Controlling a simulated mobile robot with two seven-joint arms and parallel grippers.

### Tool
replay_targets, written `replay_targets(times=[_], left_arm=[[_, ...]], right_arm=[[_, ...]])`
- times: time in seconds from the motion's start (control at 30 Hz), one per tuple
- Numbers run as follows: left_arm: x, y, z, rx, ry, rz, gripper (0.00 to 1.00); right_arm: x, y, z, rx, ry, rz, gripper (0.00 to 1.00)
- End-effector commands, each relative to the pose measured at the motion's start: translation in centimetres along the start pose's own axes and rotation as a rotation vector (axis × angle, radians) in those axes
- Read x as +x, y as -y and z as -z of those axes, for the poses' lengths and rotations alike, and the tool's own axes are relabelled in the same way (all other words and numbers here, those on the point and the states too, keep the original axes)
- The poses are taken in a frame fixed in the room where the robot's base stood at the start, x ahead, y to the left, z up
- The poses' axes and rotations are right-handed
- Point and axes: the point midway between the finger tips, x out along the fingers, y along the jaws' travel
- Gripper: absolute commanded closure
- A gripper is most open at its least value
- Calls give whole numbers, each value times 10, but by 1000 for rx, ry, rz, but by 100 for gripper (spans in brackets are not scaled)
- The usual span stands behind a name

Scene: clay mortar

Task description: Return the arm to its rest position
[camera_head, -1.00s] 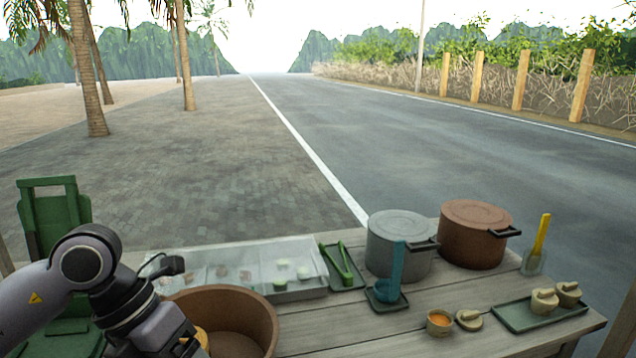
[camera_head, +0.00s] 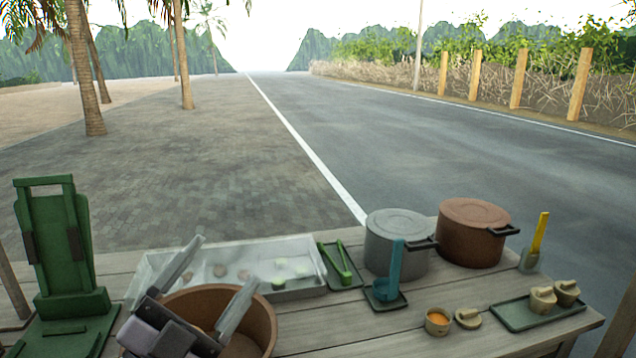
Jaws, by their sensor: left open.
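My left gripper (camera_head: 224,262) is at the lower left of the head view, over the near left side of the brown clay mortar (camera_head: 265,315). Its two grey fingers are spread wide apart with nothing between them, pointing up and to the right. The gripper body covers the mortar's left part and much of its inside. Whether it touches the rim cannot be told. The rest of my left arm is out of view. My right gripper is not in view.
A clear tray (camera_head: 312,284) with several small items lies behind the mortar. A green stand (camera_head: 60,240) is at the left. The table's front middle is clear.

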Motion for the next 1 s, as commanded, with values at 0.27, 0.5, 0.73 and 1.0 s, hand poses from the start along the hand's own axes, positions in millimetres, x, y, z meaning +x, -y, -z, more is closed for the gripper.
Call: replay_targets(times=[0.27,0.5,0.73,1.0], left_arm=[[-83,-15,-104,-266,641,83,25],[-191,-62,-147,-456,1153,6,25],[-280,-103,-140,-593,1515,-132,25],[-354,-133,-108,-712,1801,-302,25]], right_arm=[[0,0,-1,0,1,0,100],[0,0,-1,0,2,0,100],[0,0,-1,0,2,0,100],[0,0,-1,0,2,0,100]])
